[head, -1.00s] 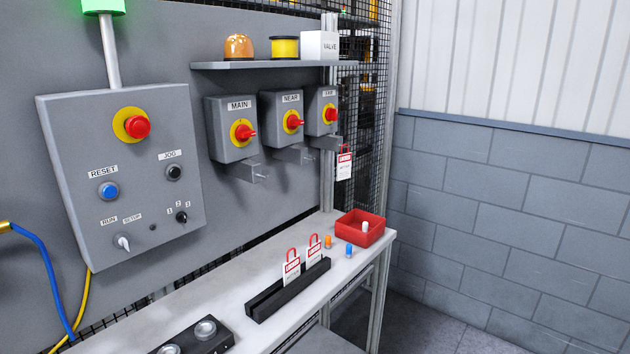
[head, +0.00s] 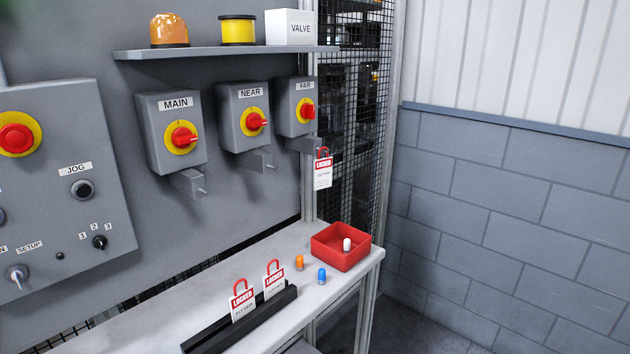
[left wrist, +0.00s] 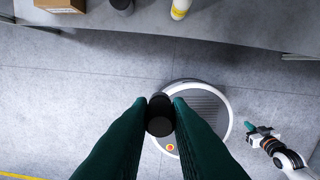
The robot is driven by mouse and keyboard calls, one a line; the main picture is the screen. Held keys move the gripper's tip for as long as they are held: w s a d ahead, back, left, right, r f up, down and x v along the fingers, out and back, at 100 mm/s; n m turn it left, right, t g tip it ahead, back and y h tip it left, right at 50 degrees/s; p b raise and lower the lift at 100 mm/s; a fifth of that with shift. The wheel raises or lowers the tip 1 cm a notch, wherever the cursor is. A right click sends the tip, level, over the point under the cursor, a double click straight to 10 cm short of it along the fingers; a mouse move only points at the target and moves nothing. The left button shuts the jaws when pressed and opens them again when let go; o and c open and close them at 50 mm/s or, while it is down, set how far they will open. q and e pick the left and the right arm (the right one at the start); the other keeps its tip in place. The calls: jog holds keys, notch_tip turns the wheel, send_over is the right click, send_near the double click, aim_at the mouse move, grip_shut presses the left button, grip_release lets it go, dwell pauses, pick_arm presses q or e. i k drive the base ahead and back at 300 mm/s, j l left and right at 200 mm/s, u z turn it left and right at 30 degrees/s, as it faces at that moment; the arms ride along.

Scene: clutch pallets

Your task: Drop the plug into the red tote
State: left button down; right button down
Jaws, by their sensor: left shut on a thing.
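The red tote (head: 341,248) is an open square box at the far right end of the bench in the head view. A small white cylinder (head: 347,244) is in it. In the left wrist view my left gripper (left wrist: 159,108) is shut on a dark cylinder (left wrist: 160,125), held above the floor. It may be the plug; its markings are not visible. An orange plug-like piece (head: 299,263) and a blue one (head: 322,276) stand on the bench by the tote. My right gripper (left wrist: 262,131) shows small at the right of the left wrist view; its jaws are unclear.
The bench (head: 215,275) carries a black rack (head: 240,322) with two red-and-white lock tags. Switch boxes and a shelf (head: 225,52) are above. Wire mesh and a grey block wall (head: 480,200) are to the right. In the left wrist view a cardboard box (left wrist: 60,5) is at the top.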

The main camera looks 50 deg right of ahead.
aim_at(340, 248)
jog(key=l+u, duration=0.1)
jog(key=l, duration=0.4)
jog(key=k+l, duration=0.1)
jog(key=l, duration=0.45)
jog(key=l+u, duration=0.15)
jog(key=l, duration=0.35)
jog(key=k+l, duration=0.1)
jog(key=l, duration=0.4)
jog(key=k+l+u, duration=0.15)
jog(key=l, duration=0.35)
jog(key=l+u, duration=0.1)
jog(key=l, duration=0.4)
